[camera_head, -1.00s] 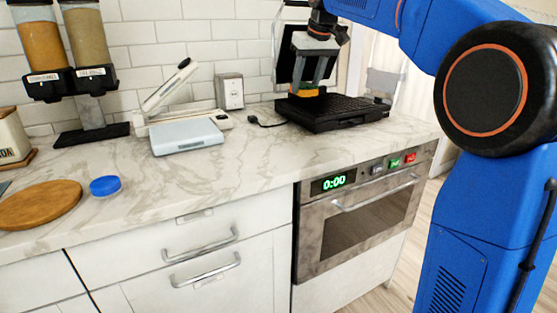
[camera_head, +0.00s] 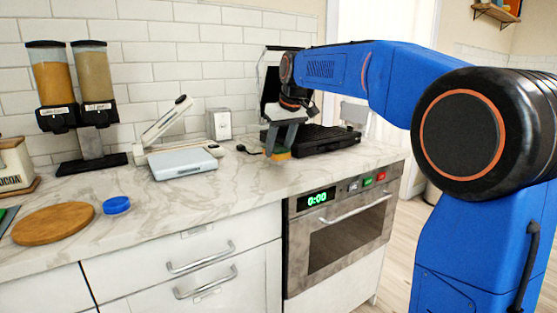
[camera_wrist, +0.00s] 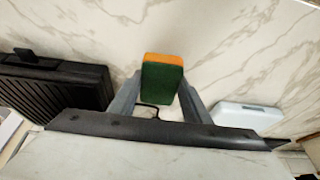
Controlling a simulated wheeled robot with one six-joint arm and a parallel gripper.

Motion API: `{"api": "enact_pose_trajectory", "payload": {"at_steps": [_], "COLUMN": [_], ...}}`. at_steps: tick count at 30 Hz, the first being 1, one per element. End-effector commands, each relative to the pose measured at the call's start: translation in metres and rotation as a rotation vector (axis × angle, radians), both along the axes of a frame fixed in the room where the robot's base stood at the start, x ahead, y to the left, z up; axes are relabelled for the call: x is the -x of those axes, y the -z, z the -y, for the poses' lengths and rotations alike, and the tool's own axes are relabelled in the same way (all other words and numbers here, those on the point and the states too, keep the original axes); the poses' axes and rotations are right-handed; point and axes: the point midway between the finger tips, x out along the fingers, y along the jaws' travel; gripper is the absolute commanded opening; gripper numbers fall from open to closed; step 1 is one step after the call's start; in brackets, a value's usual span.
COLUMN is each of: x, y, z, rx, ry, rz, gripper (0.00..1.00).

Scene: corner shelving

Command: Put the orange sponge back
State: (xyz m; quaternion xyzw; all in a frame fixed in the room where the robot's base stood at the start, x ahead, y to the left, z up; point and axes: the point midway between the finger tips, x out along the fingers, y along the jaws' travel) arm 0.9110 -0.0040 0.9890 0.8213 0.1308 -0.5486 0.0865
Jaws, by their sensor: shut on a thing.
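My gripper (camera_head: 281,150) is shut on the orange sponge (camera_head: 281,156), which hangs low between the fingers in front of the black grill. In the wrist view the sponge (camera_wrist: 163,80) shows a dark green face and an orange edge, pinched between the two grey fingers (camera_wrist: 160,92). The marble counter (camera_wrist: 215,50) lies under it. I cannot tell how far the sponge is above the counter.
A pale scale (camera_head: 182,164), a sealer (camera_head: 165,123), a blue lid (camera_head: 116,205) and a round wooden board (camera_head: 53,223) lie to the left. The counter between scale and oven front is clear.

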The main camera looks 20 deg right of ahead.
Motion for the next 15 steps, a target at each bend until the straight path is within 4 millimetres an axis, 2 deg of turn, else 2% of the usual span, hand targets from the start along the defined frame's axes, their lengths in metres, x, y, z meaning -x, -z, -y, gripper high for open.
{"api": "enact_pose_trajectory", "payload": {"at_steps": [9, 15], "x": [0.0, 0.0], "y": [0.037, 0.039], "z": [0.0, 0.0], "rx": [0.0, 0.0], "ry": [0.0, 0.0], "rz": [0.0, 0.001], "gripper": [0.16, 0.16]}}
